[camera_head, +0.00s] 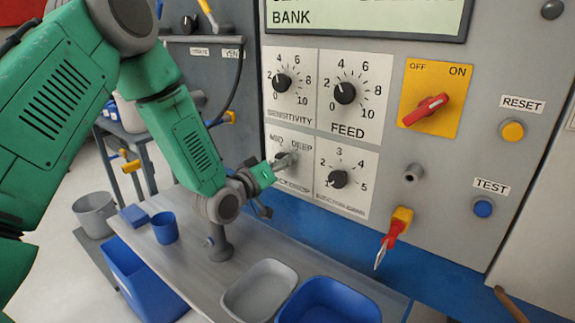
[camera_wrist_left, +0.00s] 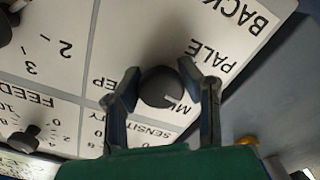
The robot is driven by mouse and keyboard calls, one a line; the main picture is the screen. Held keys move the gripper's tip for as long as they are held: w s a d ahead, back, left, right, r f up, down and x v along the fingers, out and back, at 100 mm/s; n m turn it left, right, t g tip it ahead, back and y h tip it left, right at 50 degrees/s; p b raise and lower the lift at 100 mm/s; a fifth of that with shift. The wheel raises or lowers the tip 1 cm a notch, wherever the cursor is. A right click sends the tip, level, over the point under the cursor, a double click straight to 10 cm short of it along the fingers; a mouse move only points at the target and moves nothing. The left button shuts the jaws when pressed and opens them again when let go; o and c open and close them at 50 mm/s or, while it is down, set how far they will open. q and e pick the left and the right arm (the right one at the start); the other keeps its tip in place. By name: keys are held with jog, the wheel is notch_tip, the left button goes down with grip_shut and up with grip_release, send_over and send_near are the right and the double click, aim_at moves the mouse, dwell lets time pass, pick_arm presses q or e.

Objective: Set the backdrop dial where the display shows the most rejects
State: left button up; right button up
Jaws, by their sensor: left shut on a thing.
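The backdrop dial is a dark round knob on a white plate (camera_head: 295,188) with MID and DEEP showing in the head view. My left gripper (camera_head: 281,161) reaches it from the left and covers much of it. In the left wrist view the knob (camera_wrist_left: 160,88) sits between the two fingers of my left gripper (camera_wrist_left: 172,84), which is shut on it. Its white mark seems to face the MID label, between PALE and DEEP. The display (camera_head: 370,16) is cut off at the top; only BANK reads clearly, so no reject count shows. My right gripper is out of view.
Close by are the sensitivity knob (camera_head: 282,83), feed knob (camera_head: 344,93), another numbered knob (camera_head: 338,179), and a red switch (camera_head: 426,109) on yellow. A red-handled tool (camera_head: 394,233) hangs lower right. Below, a bench holds a grey tray (camera_head: 259,289) and blue tray (camera_head: 330,301).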

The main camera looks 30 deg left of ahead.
pick_arm(q)
jog(key=shift+o, duration=0.2)
jog(key=m, duration=0.3)
jog(key=shift+w+a+r+b, duration=0.2)
jog(key=shift+a+r+b, duration=0.15)
jog(key=shift+r, duration=0.05)
jog(key=shift+m+b, duration=0.35)
jog(key=shift+m, duration=1.65)
jog(key=shift+c, duration=0.2)
jog(key=o, duration=1)
jog(key=shift+o, duration=1.2)
jog(key=shift+s, duration=0.15)
jog(key=shift+s+f, duration=0.2)
jog(key=shift+f, duration=0.05)
jog(key=s+a, duration=0.1)
jog(key=s, duration=1)
jog(key=shift+s, duration=0.35)
